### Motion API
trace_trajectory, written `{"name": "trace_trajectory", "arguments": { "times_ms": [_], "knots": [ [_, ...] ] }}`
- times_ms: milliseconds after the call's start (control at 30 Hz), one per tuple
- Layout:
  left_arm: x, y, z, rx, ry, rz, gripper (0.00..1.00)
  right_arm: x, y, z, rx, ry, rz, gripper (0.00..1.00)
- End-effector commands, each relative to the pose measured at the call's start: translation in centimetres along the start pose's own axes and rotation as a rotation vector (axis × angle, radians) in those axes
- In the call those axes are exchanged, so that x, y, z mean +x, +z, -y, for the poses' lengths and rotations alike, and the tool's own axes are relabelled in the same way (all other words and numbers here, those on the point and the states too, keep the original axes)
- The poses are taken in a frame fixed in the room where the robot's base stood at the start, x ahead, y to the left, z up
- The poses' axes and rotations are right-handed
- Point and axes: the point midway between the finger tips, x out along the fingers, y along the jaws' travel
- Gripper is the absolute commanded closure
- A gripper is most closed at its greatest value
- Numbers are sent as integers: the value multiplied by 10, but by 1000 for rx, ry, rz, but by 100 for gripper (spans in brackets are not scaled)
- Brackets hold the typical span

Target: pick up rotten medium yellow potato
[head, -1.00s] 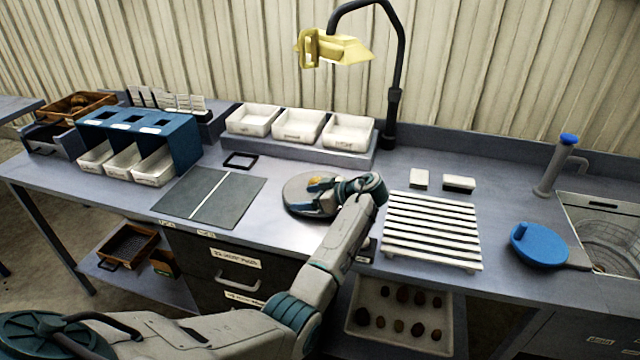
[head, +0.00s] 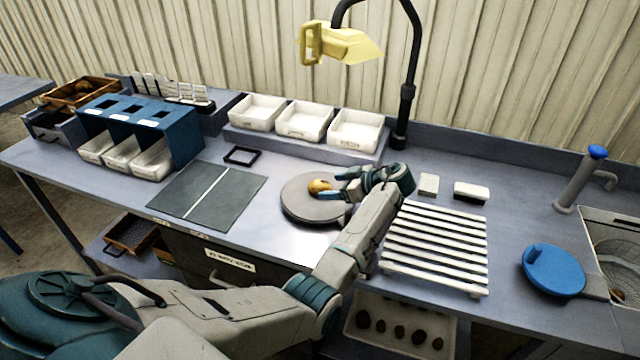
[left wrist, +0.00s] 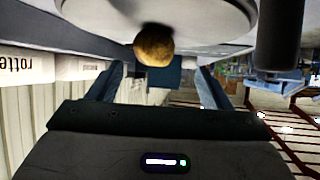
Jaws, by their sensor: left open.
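A yellow potato (head: 319,187) lies on the round grey turntable (head: 302,210) in the middle of the bench. It also shows in the left wrist view (left wrist: 154,45), brownish yellow with darker patches, against the pale round plate (left wrist: 190,12). My left gripper (head: 342,187) is open and empty, just to the right of the potato, its fingers pointing left toward it. In the left wrist view its two fingers (left wrist: 160,84) stand apart, with the potato beyond and between them. I see no contact. My right gripper is not in view.
A white slatted rack (head: 436,247) stands right of the turntable, a dark mat (head: 208,193) left. Three white bins (head: 305,119) stand behind. A blue sorter (head: 142,122) is at left, a blue round paddle (head: 553,270) at right.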

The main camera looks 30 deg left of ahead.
Motion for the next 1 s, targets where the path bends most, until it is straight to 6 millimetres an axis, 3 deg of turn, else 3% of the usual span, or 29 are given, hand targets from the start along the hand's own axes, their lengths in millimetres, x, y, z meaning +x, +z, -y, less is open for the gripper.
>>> {"name": "trace_trajectory", "arguments": {
  "times_ms": [167, 433, 600, 800, 1000],
  "knots": [
    [15, -4, -1, 1, -1, 0, 27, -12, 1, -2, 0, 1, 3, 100],
    [49, -8, -5, 1, -2, -2, 27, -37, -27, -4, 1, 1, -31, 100],
    [62, -4, -5, -1, 0, 0, 27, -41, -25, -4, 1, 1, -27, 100],
    [63, -3, -5, -1, 1, 1, 27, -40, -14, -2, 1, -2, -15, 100],
    [63, -3, -5, -1, 1, 1, 65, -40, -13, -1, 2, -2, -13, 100]
  ]
}}
